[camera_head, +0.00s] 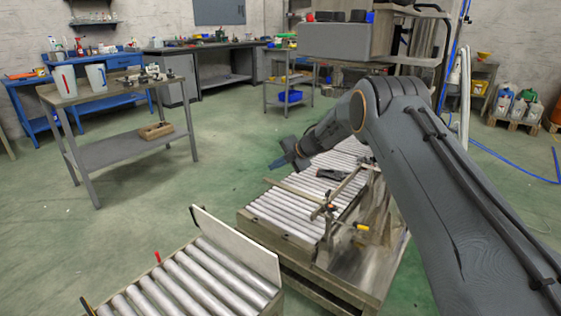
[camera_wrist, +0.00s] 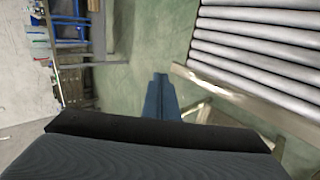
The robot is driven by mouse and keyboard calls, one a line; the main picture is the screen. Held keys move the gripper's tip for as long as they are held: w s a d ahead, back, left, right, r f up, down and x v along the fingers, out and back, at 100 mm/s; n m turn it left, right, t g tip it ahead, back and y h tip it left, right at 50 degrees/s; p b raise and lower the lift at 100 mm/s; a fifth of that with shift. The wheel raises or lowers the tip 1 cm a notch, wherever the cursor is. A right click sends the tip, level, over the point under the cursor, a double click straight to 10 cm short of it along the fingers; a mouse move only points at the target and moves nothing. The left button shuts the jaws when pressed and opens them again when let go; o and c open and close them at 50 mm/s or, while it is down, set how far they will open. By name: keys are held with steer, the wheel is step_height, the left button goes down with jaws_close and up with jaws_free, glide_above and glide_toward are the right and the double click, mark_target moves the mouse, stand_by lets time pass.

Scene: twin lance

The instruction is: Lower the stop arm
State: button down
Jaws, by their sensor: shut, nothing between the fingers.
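A roller conveyor (camera_head: 277,222) stands in the middle of the head view. A thin tan bar (camera_head: 290,192) extends over its rollers from a post assembly, and a yellow-tipped handle (camera_head: 361,227) sticks out at the near right side. I cannot tell for certain which of these is the stop arm. My gripper (camera_head: 276,165) is shut and empty, beyond the tan bar and near the conveyor's far left edge, apart from the bar. In the wrist view the shut fingers (camera_wrist: 160,82) point at green floor beside the rollers (camera_wrist: 262,45).
A nearer roller section (camera_head: 190,283) carries an upright pale board (camera_head: 235,246) and a small red-tipped lever (camera_head: 157,257). A grey table (camera_head: 115,150) with two cups stands at left. Open green floor lies between it and the conveyor. My arm hides part of the right side.

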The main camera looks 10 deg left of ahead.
mark_target(266, 178)
steer(key=f, duration=0.1)
steer(key=f+b, duration=0.1)
steer(key=f, duration=0.1)
steer(key=a+f+b, duration=0.1)
steer(key=shift+w+a+f, duration=0.1)
steer(key=shift+w+f, duration=0.1)
steer(key=shift+w, duration=0.1)
steer(key=shift+f+b, duration=0.3)
steer(key=shift+f, duration=0.15)
